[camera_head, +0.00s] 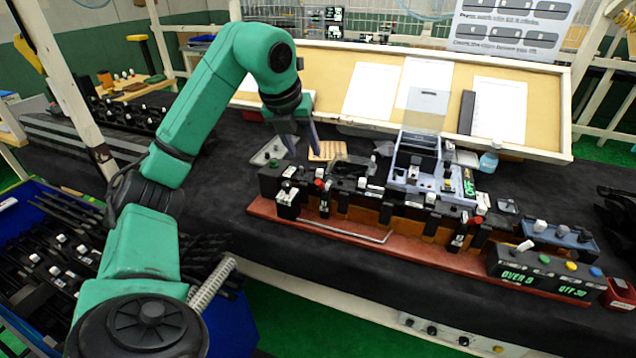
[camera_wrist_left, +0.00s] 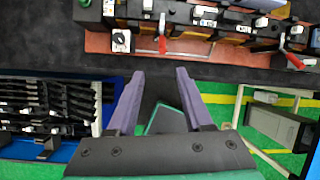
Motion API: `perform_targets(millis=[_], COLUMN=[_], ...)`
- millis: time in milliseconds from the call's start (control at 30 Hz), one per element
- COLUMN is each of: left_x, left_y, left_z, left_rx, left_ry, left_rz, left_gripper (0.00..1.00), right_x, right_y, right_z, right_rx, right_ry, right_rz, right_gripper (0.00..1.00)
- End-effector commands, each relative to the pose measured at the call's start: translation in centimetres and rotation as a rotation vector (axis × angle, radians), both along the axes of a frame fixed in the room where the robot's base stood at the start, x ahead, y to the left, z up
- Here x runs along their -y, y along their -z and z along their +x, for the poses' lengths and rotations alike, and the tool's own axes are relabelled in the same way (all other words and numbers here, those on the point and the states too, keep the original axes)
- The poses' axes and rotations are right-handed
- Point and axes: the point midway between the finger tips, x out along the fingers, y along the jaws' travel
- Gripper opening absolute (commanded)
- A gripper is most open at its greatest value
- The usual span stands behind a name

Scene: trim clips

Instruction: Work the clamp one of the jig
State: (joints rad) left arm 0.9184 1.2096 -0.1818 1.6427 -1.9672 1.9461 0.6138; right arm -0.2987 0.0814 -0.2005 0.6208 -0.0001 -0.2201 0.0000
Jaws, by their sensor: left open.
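The jig (camera_head: 400,223) is a long black fixture on a red-brown base on the dark table. A red-handled clamp (camera_head: 322,187) stands near its left end, and another red-handled clamp (camera_head: 462,232) stands further right. In the left wrist view a red lever (camera_wrist_left: 162,44) shows at the top centre and another red lever (camera_wrist_left: 295,61) at the right. I cannot tell which is clamp one. My left gripper (camera_head: 303,143) appears above the jig's left end, in front of the tilted board. Its fingers (camera_wrist_left: 160,75) are apart and empty in the left wrist view. My right gripper is not visible.
Blue bins (camera_head: 30,225) of black clips stand at the left. A tilted board (camera_head: 335,65) with papers lies behind.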

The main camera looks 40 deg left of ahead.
Motion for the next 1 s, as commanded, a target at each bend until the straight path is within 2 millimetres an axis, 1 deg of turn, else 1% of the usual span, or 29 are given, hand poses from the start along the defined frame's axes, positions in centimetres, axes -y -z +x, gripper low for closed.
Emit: perform_targets(millis=[133,267,500,600,700,933,967,1000], left_x=[-0.1,-0.2,-0.6,-0.7,-0.8,-0.8,-0.8,-0.8], left_y=[2.4,5.5,10.9,12.3,13.1,13.3,13.3,13.3], left_z=[0.8,2.1,4.6,5.3,5.6,5.7,5.7,5.7], left_rx=[-0.009,-0.011,-0.007,-0.004,-0.003,-0.001,-0.001,-0.002], left_ry=[0.003,0.007,0.01,0.009,0.009,0.01,0.01,0.01], left_rz=[0.0,-0.002,-0.003,-0.004,-0.002,-0.001,-0.001,-0.001], left_gripper=[0.51,0.51,0.51,0.51,0.51,0.51,0.43,0.28], right_x=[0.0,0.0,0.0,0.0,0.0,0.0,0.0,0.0], right_y=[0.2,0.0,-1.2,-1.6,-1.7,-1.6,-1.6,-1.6], right_z=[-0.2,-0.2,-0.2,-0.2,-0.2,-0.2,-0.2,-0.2], right_rx=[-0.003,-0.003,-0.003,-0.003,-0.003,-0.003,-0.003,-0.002], right_ry=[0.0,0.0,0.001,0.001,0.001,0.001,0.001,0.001], right_rz=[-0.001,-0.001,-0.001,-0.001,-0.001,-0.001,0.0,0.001], right_gripper=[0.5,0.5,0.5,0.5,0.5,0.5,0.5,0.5])
